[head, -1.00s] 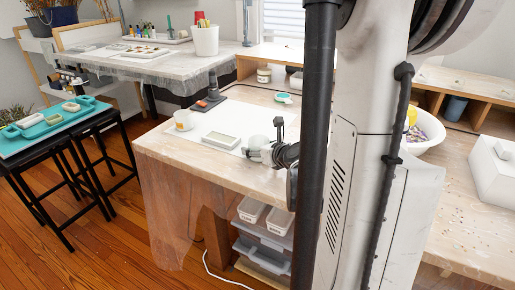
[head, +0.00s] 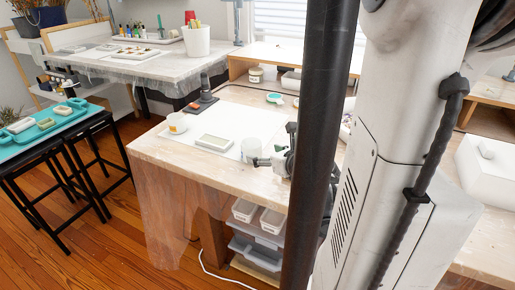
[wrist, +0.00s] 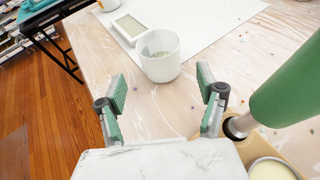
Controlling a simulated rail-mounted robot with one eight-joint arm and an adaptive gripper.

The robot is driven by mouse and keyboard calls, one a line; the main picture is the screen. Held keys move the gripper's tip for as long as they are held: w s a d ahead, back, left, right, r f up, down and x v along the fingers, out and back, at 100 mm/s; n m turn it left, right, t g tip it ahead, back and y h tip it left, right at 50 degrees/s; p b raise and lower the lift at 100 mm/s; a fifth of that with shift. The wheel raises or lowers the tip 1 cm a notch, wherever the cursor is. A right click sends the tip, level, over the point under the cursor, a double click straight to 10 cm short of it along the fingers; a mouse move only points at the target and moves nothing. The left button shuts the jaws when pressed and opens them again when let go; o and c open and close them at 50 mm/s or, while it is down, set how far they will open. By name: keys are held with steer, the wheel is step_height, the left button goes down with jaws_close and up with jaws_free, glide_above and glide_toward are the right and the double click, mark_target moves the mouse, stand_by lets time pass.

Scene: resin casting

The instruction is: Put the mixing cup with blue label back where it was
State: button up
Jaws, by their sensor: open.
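A white mixing cup (wrist: 158,55) stands upright on the bench at the near edge of the white sheet. It also shows in the head view (head: 251,149). No blue label shows on the side I see. My gripper (wrist: 162,92) is open and empty, with the cup just beyond its fingertips and roughly between their lines. In the head view my gripper (head: 264,161) is low beside the cup, on its right, partly hidden by my own column. A second white cup (head: 178,123) with a yellow-orange mark stands farther left.
A shallow rectangular mould (head: 214,143) lies on the white sheet (head: 232,124) left of the cup. A dark stand (head: 203,97) is behind it. In the wrist view a green cylinder (wrist: 290,82) and a cream-filled container (wrist: 271,170) are close on the right. Bare bench lies left of my gripper.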

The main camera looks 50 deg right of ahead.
steer(key=shift+v, duration=1.1)
